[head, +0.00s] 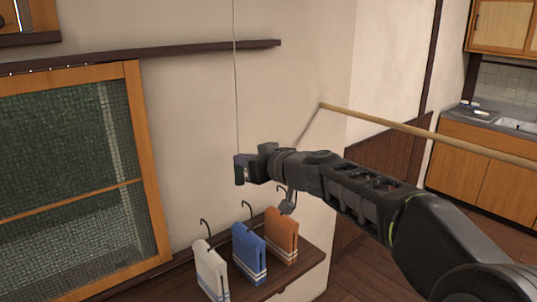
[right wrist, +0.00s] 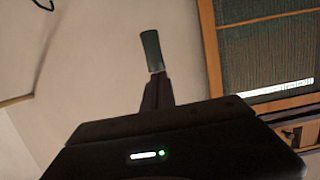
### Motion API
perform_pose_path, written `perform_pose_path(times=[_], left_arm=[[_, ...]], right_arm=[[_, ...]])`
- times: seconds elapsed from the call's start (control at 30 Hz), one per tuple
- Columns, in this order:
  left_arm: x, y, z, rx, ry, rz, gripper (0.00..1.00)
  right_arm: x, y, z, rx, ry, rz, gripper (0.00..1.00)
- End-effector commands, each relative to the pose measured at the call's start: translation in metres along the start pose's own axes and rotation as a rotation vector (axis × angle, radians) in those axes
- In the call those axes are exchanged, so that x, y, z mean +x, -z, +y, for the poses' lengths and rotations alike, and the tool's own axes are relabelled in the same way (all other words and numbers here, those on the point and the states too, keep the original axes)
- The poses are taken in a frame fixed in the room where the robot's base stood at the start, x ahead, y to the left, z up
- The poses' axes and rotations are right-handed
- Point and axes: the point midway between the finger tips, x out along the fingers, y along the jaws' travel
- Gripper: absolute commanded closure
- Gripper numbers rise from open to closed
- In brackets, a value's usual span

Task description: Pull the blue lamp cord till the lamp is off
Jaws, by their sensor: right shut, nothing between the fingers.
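A thin pale cord (head: 236,90) hangs down the wall from the top edge in the head view. It runs down to the tip of my right gripper (head: 246,169). A small dark bluish piece (head: 239,171) shows there; I cannot tell whether it is the cord's pull or part of the fingertips. In the right wrist view a dark teal cylinder (right wrist: 151,50) shows just past my right gripper's fingers (right wrist: 157,78). My right gripper is shut with nothing held. Contact with the cord cannot be told. The lamp and my left gripper are out of view.
A wooden pole (head: 420,132) juts out behind my right arm. A screened window (head: 65,180) is at left, a kitchen counter (head: 480,160) at right.

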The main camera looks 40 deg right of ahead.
Motion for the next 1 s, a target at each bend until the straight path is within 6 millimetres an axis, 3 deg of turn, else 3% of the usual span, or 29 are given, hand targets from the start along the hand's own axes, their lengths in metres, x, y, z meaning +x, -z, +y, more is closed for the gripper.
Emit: perform_pose_path(times=[0.03,0.1,0.3,0.5,1.0], left_arm=[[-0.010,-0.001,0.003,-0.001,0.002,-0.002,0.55],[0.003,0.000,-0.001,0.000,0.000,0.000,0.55],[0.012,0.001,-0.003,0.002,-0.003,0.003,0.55],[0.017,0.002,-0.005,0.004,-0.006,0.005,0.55],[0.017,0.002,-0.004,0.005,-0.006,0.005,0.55]], right_arm=[[-0.003,0.016,0.001,-0.002,0.000,0.003,1.00],[-0.021,0.007,0.001,-0.003,-0.004,0.007,1.00],[-0.065,0.007,0.001,-0.003,-0.004,0.008,1.00],[-0.093,0.008,0.001,-0.002,-0.002,0.006,1.00],[-0.101,0.009,0.000,0.000,0.000,0.005,1.00]])
